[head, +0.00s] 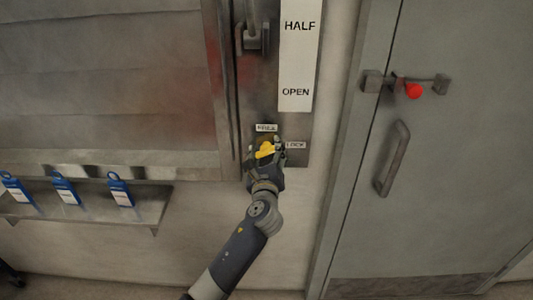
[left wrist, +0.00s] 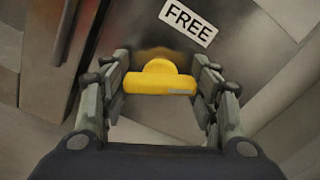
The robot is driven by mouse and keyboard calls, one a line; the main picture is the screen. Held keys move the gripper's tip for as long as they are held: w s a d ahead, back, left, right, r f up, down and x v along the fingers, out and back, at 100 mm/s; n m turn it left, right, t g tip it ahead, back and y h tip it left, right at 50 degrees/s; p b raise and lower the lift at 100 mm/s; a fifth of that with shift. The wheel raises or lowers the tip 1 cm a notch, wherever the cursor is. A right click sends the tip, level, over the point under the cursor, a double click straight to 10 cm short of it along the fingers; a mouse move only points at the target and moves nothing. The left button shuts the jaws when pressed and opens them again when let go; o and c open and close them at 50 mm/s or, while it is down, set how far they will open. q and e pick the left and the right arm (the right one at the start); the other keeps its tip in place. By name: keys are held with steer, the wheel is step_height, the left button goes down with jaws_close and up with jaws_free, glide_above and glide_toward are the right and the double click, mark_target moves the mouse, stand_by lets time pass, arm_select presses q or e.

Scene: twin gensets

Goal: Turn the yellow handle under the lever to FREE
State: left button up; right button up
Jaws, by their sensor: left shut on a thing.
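The yellow handle (head: 265,150) is on the metal panel below the lever (head: 252,38). In the left wrist view the handle (left wrist: 160,80) is a yellow bar with a rounded hub, lying across between the two fingers. My left gripper (head: 267,153) is shut on it, a finger at each end of the bar (left wrist: 162,96). The FREE label (head: 266,128) is just above the handle and the LOCK label (head: 296,145) to its right. The FREE label (left wrist: 188,22) also shows in the left wrist view. Which label the handle points to is hard to tell. My right gripper is out of view.
A white strip (head: 298,60) reads HALF and OPEN beside the lever. A shelf (head: 150,205) with several blue padlock-like tags (head: 66,190) is at lower left. A grey door (head: 450,150) with a pull handle (head: 393,158) and red knob (head: 414,91) is at right.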

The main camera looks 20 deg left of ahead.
arm_select(q)
steer(key=n+b, duration=0.2)
steer(key=n, duration=0.4)
steer(key=shift+f, duration=0.1)
steer(key=n+b, duration=0.2)
steer(key=n, duration=0.4)
steer(key=shift+n, duration=0.3)
stand_by(0.3)
steer(key=o, duration=1.1)
